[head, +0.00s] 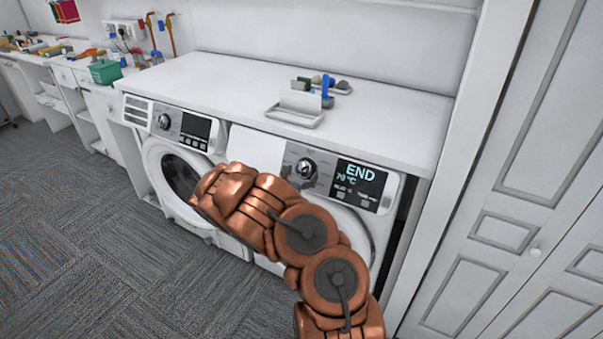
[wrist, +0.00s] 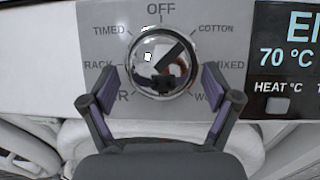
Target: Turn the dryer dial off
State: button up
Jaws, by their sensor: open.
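The dryer (head: 318,187) is the right-hand white machine, its display (head: 360,183) reading END and 70 °C. Its round chrome dial (head: 306,168) sits left of the display. In the wrist view the dial (wrist: 150,62) is close, with OFF printed above it and labels including TIMED, RACK, COTTON and MIXED around it. A dark mark on the dial points up and right, toward COTTON. My gripper (wrist: 160,88) is open, its fingertips at the dial's lower left and lower right with the dial between them. Contact cannot be told.
A washer (head: 183,141) with its own dial (head: 164,121) stands to the left. A white countertop (head: 220,80) above holds a small tray (head: 294,117) and small items. A panelled cupboard door (head: 490,215) stands to the right. Carpet on the left is clear.

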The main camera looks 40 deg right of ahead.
jog(key=c, duration=1.1)
jog(key=shift+n+b, duration=0.3)
jog(key=shift+b, duration=0.15)
jog(key=shift+s+d+f+n+t+y+b, duration=0.15)
jog(key=shift+n+t+y+b, duration=0.25)
jog(key=shift+n+t+b, duration=0.45)
jog(key=shift+r+n+y+b, duration=0.2)
jog(key=shift+n+y+b, duration=0.15)
jog(key=shift+n, duration=0.7)
jog(key=n+p, duration=0.1)
jog(key=n+t+y+p, duration=0.1)
jog(key=shift+s+r+n, duration=0.2)
jog(key=shift+r+n, duration=0.05)
jog(key=shift+n, duration=0.15)
jog(key=n+y+p, duration=0.1)
jog(key=n, duration=0.1)
jog(key=n+t+p, duration=0.1)
jog(key=n+p, duration=0.1)
jog(key=shift+d+y+p, duration=0.15)
jog(key=shift+y+p, duration=0.15)
jog(key=shift+y, duration=0.05)
